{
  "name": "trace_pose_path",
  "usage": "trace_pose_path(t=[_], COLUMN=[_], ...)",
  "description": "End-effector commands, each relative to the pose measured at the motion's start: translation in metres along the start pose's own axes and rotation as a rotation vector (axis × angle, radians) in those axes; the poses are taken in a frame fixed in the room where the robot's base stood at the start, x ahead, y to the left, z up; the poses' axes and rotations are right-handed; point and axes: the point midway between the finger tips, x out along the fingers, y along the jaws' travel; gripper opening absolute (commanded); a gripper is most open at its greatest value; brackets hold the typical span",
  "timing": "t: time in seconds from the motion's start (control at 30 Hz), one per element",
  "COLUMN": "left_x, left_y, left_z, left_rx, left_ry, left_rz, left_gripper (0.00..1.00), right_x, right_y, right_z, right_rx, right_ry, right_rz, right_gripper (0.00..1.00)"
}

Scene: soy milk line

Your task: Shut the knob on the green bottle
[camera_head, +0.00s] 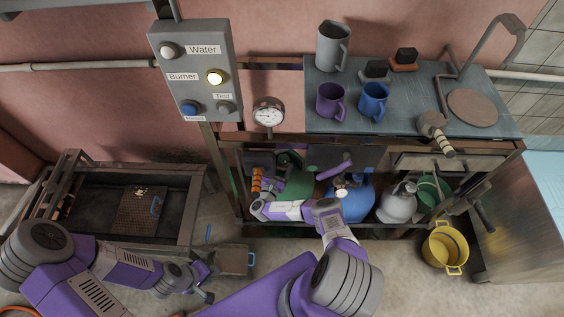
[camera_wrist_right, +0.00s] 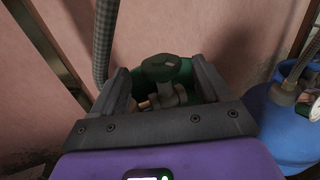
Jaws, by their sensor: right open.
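The green bottle (camera_head: 298,187) stands under the bench, partly hidden behind my right arm. In the right wrist view, its dark green knob (camera_wrist_right: 160,68) sits on a metal valve between the fingers of my right gripper (camera_wrist_right: 162,82). The fingers are apart, one on each side of the knob, and I cannot tell whether they touch it. The green bottle's body (camera_wrist_right: 182,75) shows behind the valve. In the head view my right gripper (camera_head: 258,208) is small beside the bottle. My left gripper (camera_head: 207,292) is low at the left, away from the bottle; its jaw state is unclear.
A blue bottle (camera_head: 355,199) stands right of the green one, then a grey bottle (camera_head: 396,205). A yellow pot (camera_head: 446,250) is on the floor. A dark ribbed hose (camera_wrist_right: 103,40) runs close to my right gripper. Mugs stand on the bench top (camera_head: 420,110) above.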

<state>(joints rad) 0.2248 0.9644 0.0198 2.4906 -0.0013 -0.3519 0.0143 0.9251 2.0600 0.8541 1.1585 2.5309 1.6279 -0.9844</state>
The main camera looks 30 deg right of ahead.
Motion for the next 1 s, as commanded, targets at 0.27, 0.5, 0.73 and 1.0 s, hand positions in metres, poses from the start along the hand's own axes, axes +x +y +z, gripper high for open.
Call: trace_pose_path(t=[0.27, 0.5, 0.73, 1.0], left_x=[-0.002, -0.002, -0.001, 0.019], left_y=[0.001, 0.001, 0.000, -0.007], left_z=[0.000, 0.000, 0.000, -0.001], left_rx=[0.000, 0.000, 0.000, 0.000], left_ry=[0.000, 0.000, 0.000, 0.000], left_rz=[0.000, 0.000, 0.000, 0.000], left_gripper=[0.33, 0.33, 0.33, 0.33], right_x=[-0.042, -0.048, -0.044, 0.012], right_y=[0.001, 0.000, 0.000, 0.001], right_z=[0.000, 0.000, 0.002, 0.048], right_rx=[0.002, 0.001, 0.015, 0.266], right_ry=[0.001, 0.000, -0.018, -0.321], right_rz=[0.003, 0.000, 0.008, 0.261], right_gripper=[0.77, 0.77, 0.81, 0.81])
